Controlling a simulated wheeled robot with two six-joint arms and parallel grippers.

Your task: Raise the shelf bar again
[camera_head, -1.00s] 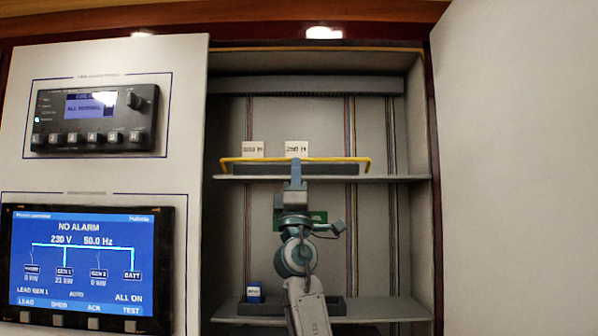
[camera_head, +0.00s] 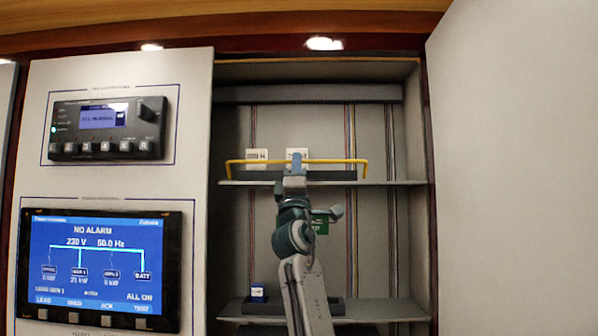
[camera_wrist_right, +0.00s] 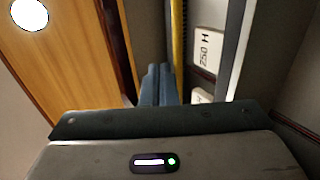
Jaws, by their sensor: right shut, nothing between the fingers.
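The yellow shelf bar (camera_head: 335,161) runs across the front of the upper shelf (camera_head: 400,183), raised a little above its edge. My right gripper (camera_head: 297,160) is at the middle of the bar, shut with nothing between its fingers. In the right wrist view the shut blue fingertips (camera_wrist_right: 158,72) lie just beside the yellow bar (camera_wrist_right: 177,45); whether they touch it I cannot tell. My left gripper is not in view.
Two white labelled blocks, one on the left (camera_head: 257,156) and one behind my gripper (camera_wrist_right: 208,50), stand behind the bar. Panels flank the cabinet.

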